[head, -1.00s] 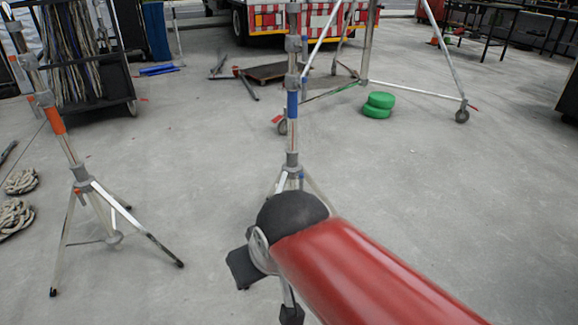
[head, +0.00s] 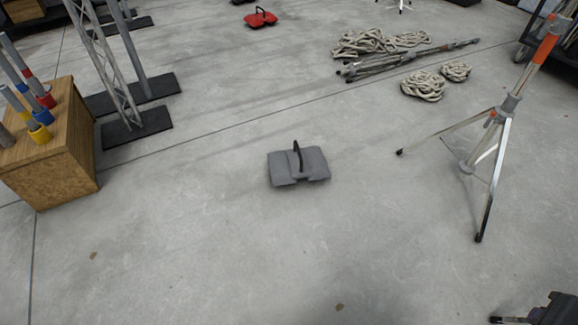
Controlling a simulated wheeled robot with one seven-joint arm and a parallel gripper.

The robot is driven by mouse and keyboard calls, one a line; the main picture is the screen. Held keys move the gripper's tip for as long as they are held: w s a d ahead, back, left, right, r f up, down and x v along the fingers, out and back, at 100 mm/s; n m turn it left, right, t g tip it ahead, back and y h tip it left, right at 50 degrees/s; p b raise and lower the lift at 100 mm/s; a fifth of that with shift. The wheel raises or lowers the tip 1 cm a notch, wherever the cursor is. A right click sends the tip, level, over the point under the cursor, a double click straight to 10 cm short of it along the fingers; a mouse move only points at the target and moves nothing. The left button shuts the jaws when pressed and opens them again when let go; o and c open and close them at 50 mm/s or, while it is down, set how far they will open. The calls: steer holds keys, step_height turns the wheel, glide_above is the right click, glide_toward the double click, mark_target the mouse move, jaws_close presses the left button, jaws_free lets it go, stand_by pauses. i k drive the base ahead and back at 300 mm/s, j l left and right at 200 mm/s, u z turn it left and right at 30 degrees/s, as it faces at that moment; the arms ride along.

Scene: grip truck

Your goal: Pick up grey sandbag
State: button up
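The grey sandbag (head: 312,166) lies flat on the concrete floor near the middle of the head view. It has two lobes and a black handle loop standing up at its centre. Nothing touches it. A dark piece (head: 556,310) shows at the bottom right corner, cut off by the frame edge; I cannot tell whether it is part of me.
A red sandbag (head: 261,19) lies at the back. A tripod stand (head: 487,150) stands at right, legs spread. Rope coils (head: 424,86) lie behind. A wooden box (head: 60,165) with poles stands at left, near truss bases (head: 137,127). Floor around the grey sandbag is clear.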

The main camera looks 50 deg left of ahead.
mark_target(287, 166)
steer(key=u, duration=1.7)
